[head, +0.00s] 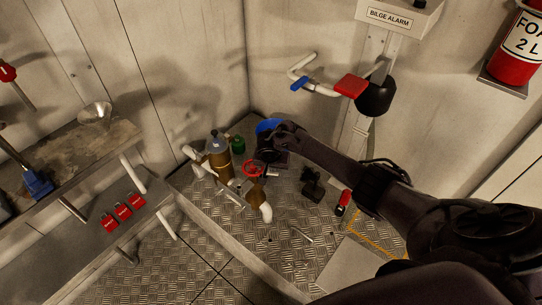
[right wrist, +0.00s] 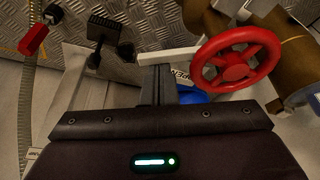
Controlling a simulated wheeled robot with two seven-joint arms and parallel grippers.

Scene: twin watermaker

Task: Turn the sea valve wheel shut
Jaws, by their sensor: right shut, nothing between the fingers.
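The red sea valve wheel (head: 252,168) sits on brown and white pipework on the metal floor, low in the middle of the head view. In the right wrist view the spoked wheel (right wrist: 236,66) is close, at the upper right. My right gripper (head: 270,163) reaches down just right of the wheel. In the right wrist view its fingers (right wrist: 156,84) are together and empty, left of the wheel rim with a small gap in the picture. A pale plate with partly hidden lettering, ending in "PEN", lies behind the fingers. My left gripper is not in view.
A dark clamp-like object (head: 312,183) and a red-topped item (head: 344,200) are to the right. A handled pipe (head: 318,86) juts from the wall above. A workbench (head: 95,143) stands left.

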